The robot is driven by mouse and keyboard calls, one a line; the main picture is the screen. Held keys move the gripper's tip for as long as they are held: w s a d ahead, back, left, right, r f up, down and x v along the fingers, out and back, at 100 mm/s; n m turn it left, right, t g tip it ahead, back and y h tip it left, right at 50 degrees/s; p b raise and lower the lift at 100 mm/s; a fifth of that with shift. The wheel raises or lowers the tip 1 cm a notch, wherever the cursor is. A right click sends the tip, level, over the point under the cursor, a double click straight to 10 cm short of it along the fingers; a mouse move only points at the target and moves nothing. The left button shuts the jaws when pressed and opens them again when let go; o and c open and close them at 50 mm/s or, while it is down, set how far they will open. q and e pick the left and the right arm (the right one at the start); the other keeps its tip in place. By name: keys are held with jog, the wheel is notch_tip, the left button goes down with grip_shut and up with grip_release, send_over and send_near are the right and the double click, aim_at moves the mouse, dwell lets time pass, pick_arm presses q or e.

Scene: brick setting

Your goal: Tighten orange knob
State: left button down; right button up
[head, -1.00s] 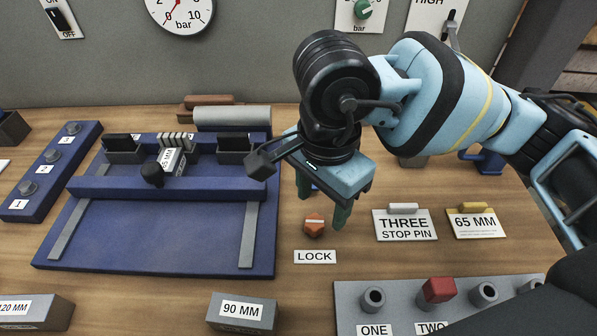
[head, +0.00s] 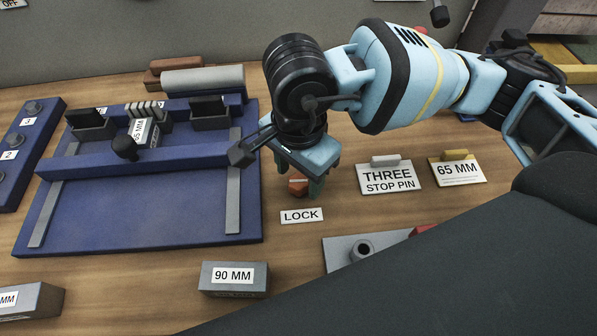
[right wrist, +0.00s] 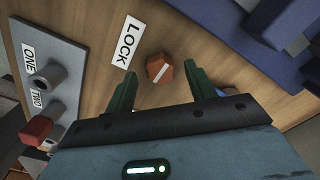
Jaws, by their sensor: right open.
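The orange knob (head: 298,187) with a pale bar on top sits on the wooden table, just behind the LOCK label (head: 302,215). In the right wrist view the knob (right wrist: 160,68) lies a little beyond the fingertips and between their lines, with its pale bar slanted. My right gripper (right wrist: 157,75) is open and empty, with green fingers on either side of the knob's line and apart from it. In the head view the right gripper (head: 297,180) hangs over the knob and partly hides it. My left gripper is not in view.
A blue fixture (head: 150,215) with a 65 MM block (head: 144,131) stands left of the knob. A 90 MM block (head: 234,280) lies in front. THREE STOP PIN (head: 389,179) and 65 MM (head: 458,173) signs stand to the right. A grey peg plate (head: 338,251) is at front right.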

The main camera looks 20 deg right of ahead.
jog(key=shift+f, duration=0.45)
jog(key=shift+c, duration=0.3)
jog(key=c, duration=0.9)
